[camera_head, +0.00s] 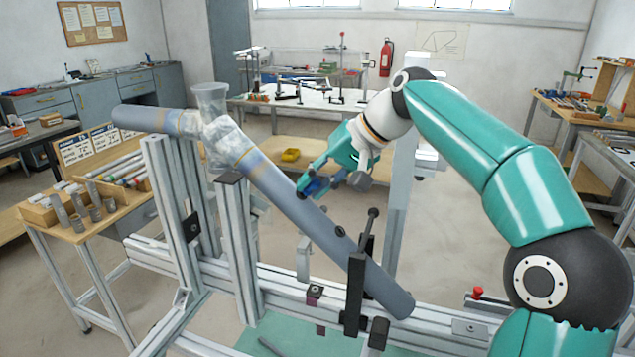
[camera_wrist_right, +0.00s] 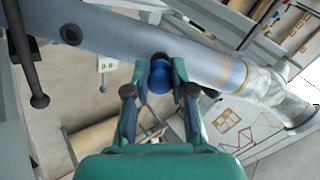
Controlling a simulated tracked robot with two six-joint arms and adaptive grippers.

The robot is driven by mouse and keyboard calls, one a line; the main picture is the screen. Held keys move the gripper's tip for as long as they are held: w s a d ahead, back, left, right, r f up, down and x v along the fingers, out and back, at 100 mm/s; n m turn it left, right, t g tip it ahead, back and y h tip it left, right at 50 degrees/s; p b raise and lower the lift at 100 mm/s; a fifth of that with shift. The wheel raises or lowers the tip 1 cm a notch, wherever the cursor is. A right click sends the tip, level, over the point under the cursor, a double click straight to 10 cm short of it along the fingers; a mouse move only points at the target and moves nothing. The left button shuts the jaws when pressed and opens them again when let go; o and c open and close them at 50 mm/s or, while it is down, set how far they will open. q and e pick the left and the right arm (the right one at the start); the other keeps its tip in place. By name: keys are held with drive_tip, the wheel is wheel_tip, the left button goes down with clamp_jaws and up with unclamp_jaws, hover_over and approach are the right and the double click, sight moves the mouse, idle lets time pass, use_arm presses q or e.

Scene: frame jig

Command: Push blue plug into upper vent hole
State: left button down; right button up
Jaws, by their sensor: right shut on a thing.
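My right gripper (camera_head: 312,183) is shut on the blue plug (camera_head: 314,187), beside the upper side of the slanting grey pipe (camera_head: 290,203). In the right wrist view the blue plug (camera_wrist_right: 158,78) sits between the two fingers of the gripper (camera_wrist_right: 158,82). The plug's front end is at the pipe wall, by a dark spot (camera_wrist_right: 160,56) that looks like the upper vent hole. I cannot tell whether the plug is touching the pipe or entering the hole. A second dark round spot (camera_wrist_right: 70,34) lies further down the pipe. My left gripper is not in view.
The pipe rests in an aluminium frame (camera_head: 238,240) with a black clamp (camera_head: 356,290) near its lower end. A clear joint (camera_head: 222,140) is at its upper part. A side table (camera_head: 85,237) with pipe pieces stands left. Open floor lies behind.

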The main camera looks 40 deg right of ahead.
drive_tip(key=shift+w+a+f, duration=0.15)
drive_tip(key=shift+w+f, duration=0.15)
drive_tip(key=shift+f, duration=0.1)
drive_tip(key=o, duration=0.9)
drive_tip(key=v, duration=1.2)
